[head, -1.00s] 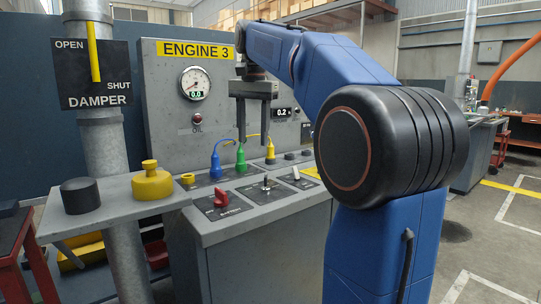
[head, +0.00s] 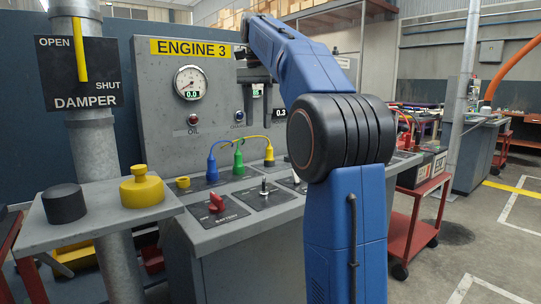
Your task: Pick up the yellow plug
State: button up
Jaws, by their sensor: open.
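The yellow plug (head: 269,152) stands upright in the grey engine panel's sloping desk. A yellow cable arches from its top to the left. A green plug (head: 238,160) and a blue plug (head: 212,165) stand to its left. My gripper (head: 257,117) is open and empty, its fingers pointing down in front of the upright panel. It is above the yellow plug in the picture and apart from it. My arm covers part of the panel to the right.
A shelf (head: 100,225) at the left holds a yellow knobbed object (head: 142,188) and a black cylinder (head: 65,203). A red switch (head: 216,203) and small levers sit in front of the plugs. A red cart (head: 412,215) stands at right.

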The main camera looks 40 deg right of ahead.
aim_at(269, 150)
jog(key=i+l, duration=0.3)
jog(key=l, duration=0.15)
jog(key=i+l, duration=0.35)
jog(key=l, duration=0.1)
